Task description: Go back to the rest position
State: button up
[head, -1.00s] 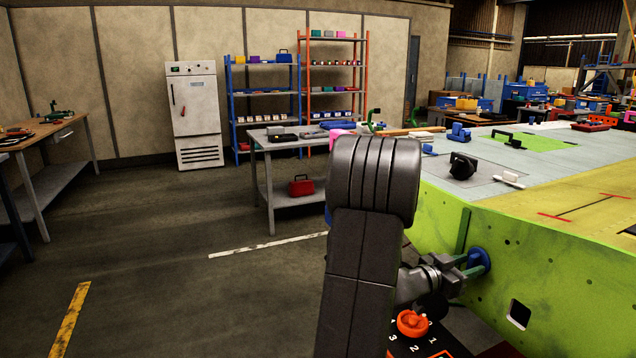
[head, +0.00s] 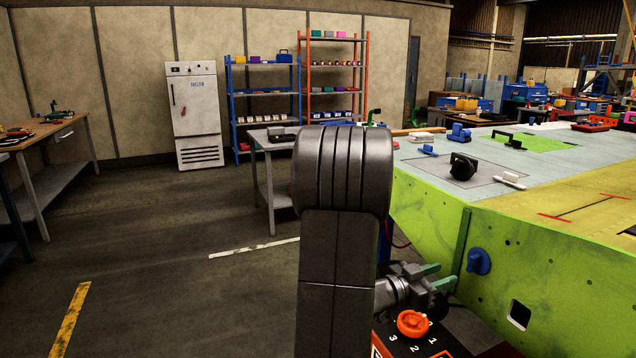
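My gripper (head: 446,277) is in the head view at lower centre right, just left of the green side wall of the wing jig (head: 560,272). Its two green-tipped fingers are apart, with nothing between them. A blue round plug (head: 479,261) sits on the green wall to the right of the fingers, with a visible gap between it and them. My dark arm link stands upright in the middle of the view and hides part of the grey table and whatever lies behind.
An orange knob (head: 413,323) on a numbered dark panel is below my gripper. The wing top carries a black tool (head: 463,167) and several small items. A grey table (head: 262,165) stands behind my arm. The floor at left (head: 170,270) is clear.

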send_near(468, 265)
jog(key=x, duration=0.9)
jog(key=shift+d, duration=0.1)
jog(key=shift+f, duration=0.1)
jog(key=b+v, duration=0.1)
jog(key=v, duration=0.3)
jog(key=shift+s+a, duration=0.1)
jog(key=shift+a, duration=0.25)
jog(key=shift+v, duration=2.05)
jog(key=shift+r+p, duration=0.2)
jog(key=shift+p, duration=0.15)
